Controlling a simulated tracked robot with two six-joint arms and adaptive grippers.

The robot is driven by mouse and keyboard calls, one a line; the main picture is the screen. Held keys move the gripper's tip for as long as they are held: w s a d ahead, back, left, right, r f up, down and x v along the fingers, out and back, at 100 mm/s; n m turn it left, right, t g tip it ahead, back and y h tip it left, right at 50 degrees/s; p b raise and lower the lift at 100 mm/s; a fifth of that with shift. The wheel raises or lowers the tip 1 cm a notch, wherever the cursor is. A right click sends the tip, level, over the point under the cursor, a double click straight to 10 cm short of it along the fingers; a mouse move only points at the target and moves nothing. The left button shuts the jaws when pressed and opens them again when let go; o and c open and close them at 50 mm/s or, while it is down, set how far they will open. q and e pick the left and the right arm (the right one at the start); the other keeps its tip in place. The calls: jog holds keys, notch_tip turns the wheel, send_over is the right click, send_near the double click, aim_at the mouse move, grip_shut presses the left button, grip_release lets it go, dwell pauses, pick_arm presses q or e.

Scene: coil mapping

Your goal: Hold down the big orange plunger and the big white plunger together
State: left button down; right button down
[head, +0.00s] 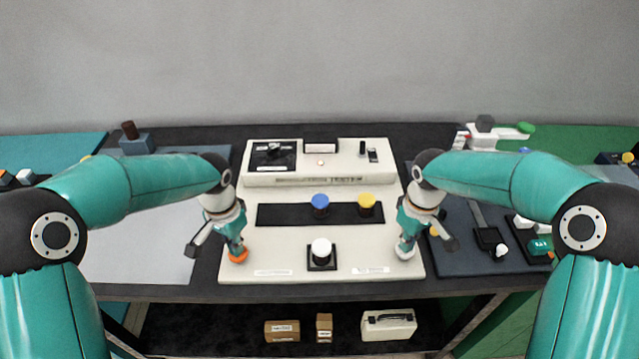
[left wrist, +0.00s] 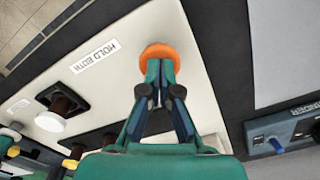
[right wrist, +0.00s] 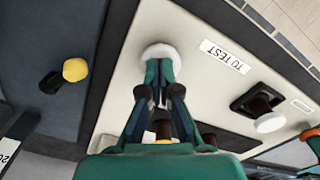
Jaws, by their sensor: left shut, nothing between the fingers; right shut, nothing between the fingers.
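The big orange plunger (head: 238,257) is at the front left of the white tester panel (head: 290,235). My left gripper (head: 237,246) is shut and points down at its cap, and the fingertips overlap the orange cap (left wrist: 158,51) in the left wrist view. The big white plunger (head: 405,253) is at the front right of the panel. My right gripper (head: 405,243) is shut over it, and its fingertips overlap the white cap (right wrist: 157,52) in the right wrist view. Both grippers seem to touch the caps, but how far each is pressed I cannot tell.
Between the arms, a white-capped knob (head: 320,247) stands on a black square base. Behind it are a blue knob (head: 320,201) and a yellow knob (head: 367,200) on a dark strip. Boxes and a white case (head: 388,325) sit on a shelf below.

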dwell(0.5)
pick_arm(q)
jog(key=shift+r, duration=0.75)
pick_arm(e)
jog(key=shift+r, duration=0.8)
